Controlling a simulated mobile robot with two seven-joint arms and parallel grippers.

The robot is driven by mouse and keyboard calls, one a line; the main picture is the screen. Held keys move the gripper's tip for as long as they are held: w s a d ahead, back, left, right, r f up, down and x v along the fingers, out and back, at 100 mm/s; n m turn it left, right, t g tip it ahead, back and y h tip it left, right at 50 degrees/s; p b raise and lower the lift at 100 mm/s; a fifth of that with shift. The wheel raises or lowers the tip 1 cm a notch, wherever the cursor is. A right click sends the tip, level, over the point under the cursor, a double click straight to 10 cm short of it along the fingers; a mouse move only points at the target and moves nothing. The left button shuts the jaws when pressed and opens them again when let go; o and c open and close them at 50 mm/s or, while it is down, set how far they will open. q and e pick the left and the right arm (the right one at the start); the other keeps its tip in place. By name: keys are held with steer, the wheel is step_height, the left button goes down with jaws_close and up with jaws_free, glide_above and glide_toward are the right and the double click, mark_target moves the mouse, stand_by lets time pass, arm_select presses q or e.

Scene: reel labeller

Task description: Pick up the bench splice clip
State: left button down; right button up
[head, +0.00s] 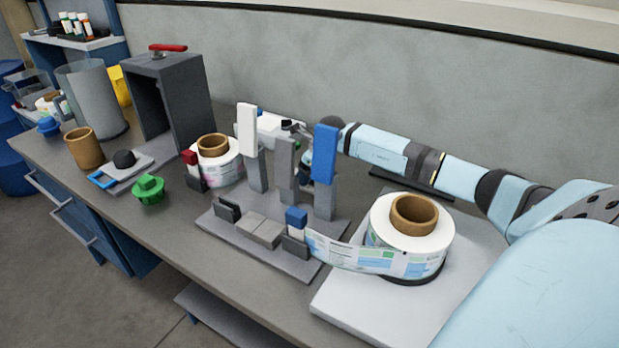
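No part is marked as the bench splice clip. A small upright piece with a red top and dark body (194,171) stands on the bench beside a label reel, and it may be the clip. A similar blue-topped piece (296,221) stands on the labeller's base plate at the end of the label strip. My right gripper (304,162) is behind the labeller's posts, at the end of my arm from the right. The posts hide most of it, so its fingers cannot be made out. My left gripper is not in view.
The labeller's base plate (228,236) carries upright posts, one white-topped and one blue-topped (325,152). A large label reel (385,220) sits at right on a pale slab (345,307). A grey frame with a red handle (172,95) stands further left, near a green knob (148,189).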

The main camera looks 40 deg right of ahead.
steer(key=c, duration=0.9)
steer(key=shift+o, duration=0.2)
steer(key=shift+r, duration=0.1)
